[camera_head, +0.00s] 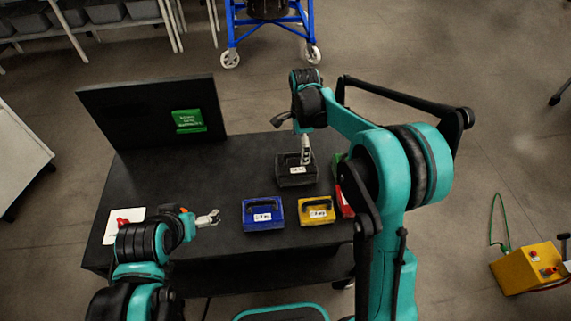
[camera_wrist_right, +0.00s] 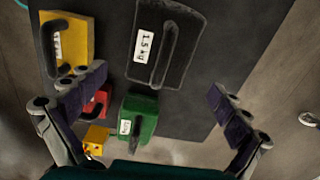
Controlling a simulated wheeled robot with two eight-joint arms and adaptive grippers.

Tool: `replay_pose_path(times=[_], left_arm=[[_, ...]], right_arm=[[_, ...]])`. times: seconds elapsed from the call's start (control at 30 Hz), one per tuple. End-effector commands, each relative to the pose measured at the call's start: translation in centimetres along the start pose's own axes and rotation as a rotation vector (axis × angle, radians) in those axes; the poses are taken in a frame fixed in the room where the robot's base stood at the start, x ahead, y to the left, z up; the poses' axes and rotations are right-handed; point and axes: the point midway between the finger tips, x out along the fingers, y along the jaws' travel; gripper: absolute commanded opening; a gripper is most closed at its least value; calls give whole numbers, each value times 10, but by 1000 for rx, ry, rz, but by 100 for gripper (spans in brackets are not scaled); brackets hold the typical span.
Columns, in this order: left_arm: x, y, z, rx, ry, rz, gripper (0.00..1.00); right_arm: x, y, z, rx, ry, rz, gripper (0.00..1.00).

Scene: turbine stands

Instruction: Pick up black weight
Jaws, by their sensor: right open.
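The black weight (camera_head: 288,180) stands at the back of the row of weights on the dark table. It has a raised handle and a white label reading 1.5 kg in the right wrist view (camera_wrist_right: 178,68). My right gripper (camera_head: 305,158) is above it and partly covers it in the head view.
Blue (camera_head: 262,215) and yellow (camera_head: 316,211) weights stand in front of the black one. Green (camera_wrist_right: 140,116) and red (camera_wrist_right: 97,103) weights are close by. A dark upright panel (camera_head: 150,112) stands at the table's back left. The table's middle left is clear.

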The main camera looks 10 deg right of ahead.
Motion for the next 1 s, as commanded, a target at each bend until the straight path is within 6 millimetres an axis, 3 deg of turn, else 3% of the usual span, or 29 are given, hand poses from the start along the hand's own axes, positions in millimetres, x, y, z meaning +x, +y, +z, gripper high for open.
replay_pose_path(times=[0.47, 0.7, 0.93, 0.97, 1.0], left_arm=[[13, 0, 9, 0, 0, 0, 96], [25, 0, 18, 0, 0, 0, 96], [25, 0, 18, 0, 0, 0, 96], [25, 0, 18, 0, 0, 0, 96], [24, 0, 18, 0, 0, 0, 96]], right_arm=[[48, -4, 5, 42, 1, 15, 100], [84, -3, 9, 42, 1, 14, 100], [85, -2, 9, 41, 1, 14, 100], [85, -2, 9, 41, 1, 14, 97], [85, -2, 9, 41, 1, 14, 87]])
